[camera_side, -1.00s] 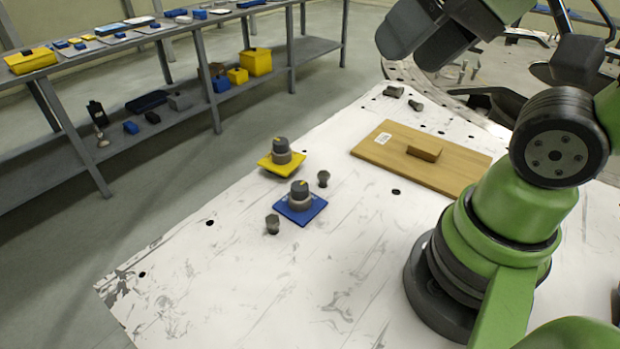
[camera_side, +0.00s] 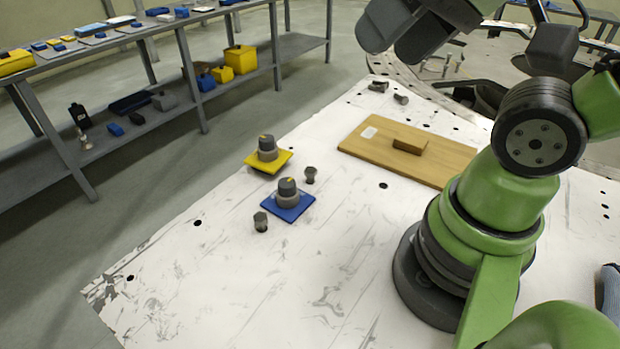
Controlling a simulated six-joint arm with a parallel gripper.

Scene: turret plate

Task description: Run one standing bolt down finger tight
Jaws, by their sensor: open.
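Small pale standing bolts (camera_side: 447,64) show at the top of the side view, on a dark, ring-like structure past the far edge of the white table. They are too small to tell how far in each one sits. Dark rounded wrist parts of my arm hang at the top edge, left of these bolts. I cannot make out my gripper's fingers in this view, nor anything held in them.
A wooden board (camera_side: 370,158) with a block (camera_side: 409,146) lies on the white table (camera_side: 230,280). Knobbed pieces stand on a yellow plate (camera_side: 252,165) and a blue plate (camera_side: 298,212). Dark pegs (camera_side: 310,175) stand beside them. A shelf rack (camera_side: 190,80) is at left.

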